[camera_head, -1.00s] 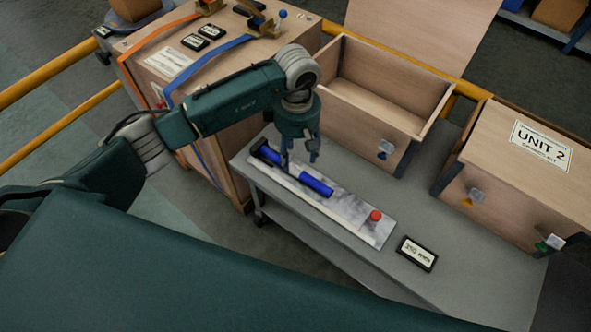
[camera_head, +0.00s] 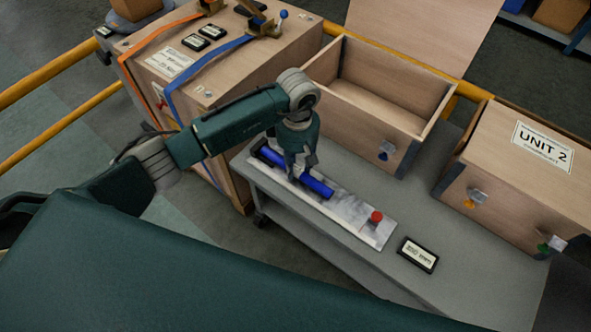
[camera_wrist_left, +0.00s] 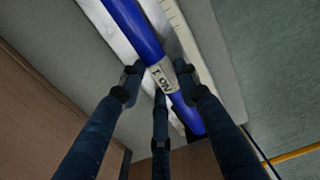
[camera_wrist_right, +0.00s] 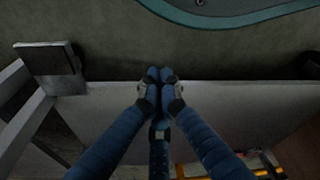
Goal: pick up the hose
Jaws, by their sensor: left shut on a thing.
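The hose (camera_head: 320,189) is a blue tube with a black end. It lies along a pale board (camera_head: 345,211) on the grey bench. My left gripper (camera_head: 301,173) is over the hose from above, shut on its middle. In the left wrist view the fingers (camera_wrist_left: 160,75) stand on both sides of the blue hose (camera_wrist_left: 135,28), by a white label band (camera_wrist_left: 162,76). The hose shows no clear gap above the board. My right gripper (camera_wrist_right: 159,76) is shut with its fingertips together and nothing visible between them; it is not seen in the head view.
A red knob (camera_head: 376,216) stands at the board's near end, with a black label plate (camera_head: 418,254) beside it. An open wooden box (camera_head: 365,118) and a closed "UNIT 2" box (camera_head: 520,170) stand behind and right. A strapped wooden crate (camera_head: 200,80) stands left.

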